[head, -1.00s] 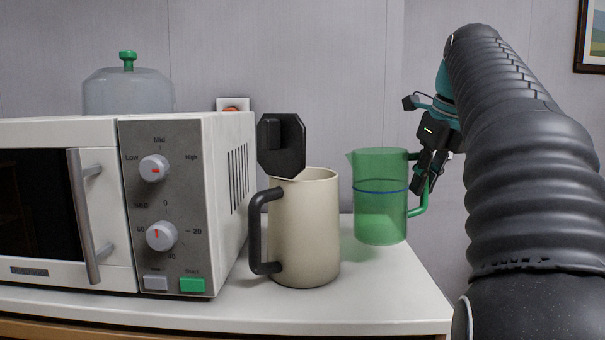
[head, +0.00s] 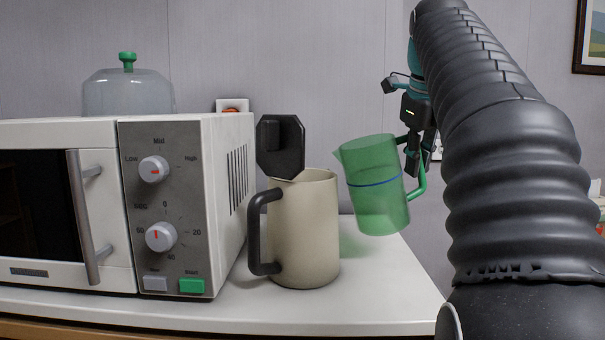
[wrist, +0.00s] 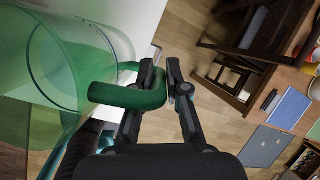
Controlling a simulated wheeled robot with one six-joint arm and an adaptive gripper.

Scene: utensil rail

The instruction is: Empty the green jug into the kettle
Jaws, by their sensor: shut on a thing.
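The green jug (head: 374,190) is see-through, with a blue line around it. It is held above the counter, just right of the kettle, and tilts left with its spout towards the kettle's top. The cream kettle (head: 310,235) stands upright with its black lid (head: 281,147) open and its dark handle on the left. My gripper (head: 412,160) is shut on the jug's handle on the right side. In the wrist view my gripper (wrist: 159,88) has its fingers at the green handle (wrist: 130,96), with the jug's body (wrist: 60,65) at the left. I cannot make out any liquid clearly.
A white microwave (head: 225,200) stands left of the kettle, with a clear green-knobbed dome (head: 128,92) behind it. The white counter (head: 375,285) is bare at front right. In the wrist view, dark wooden furniture (wrist: 245,60) stands on the floor.

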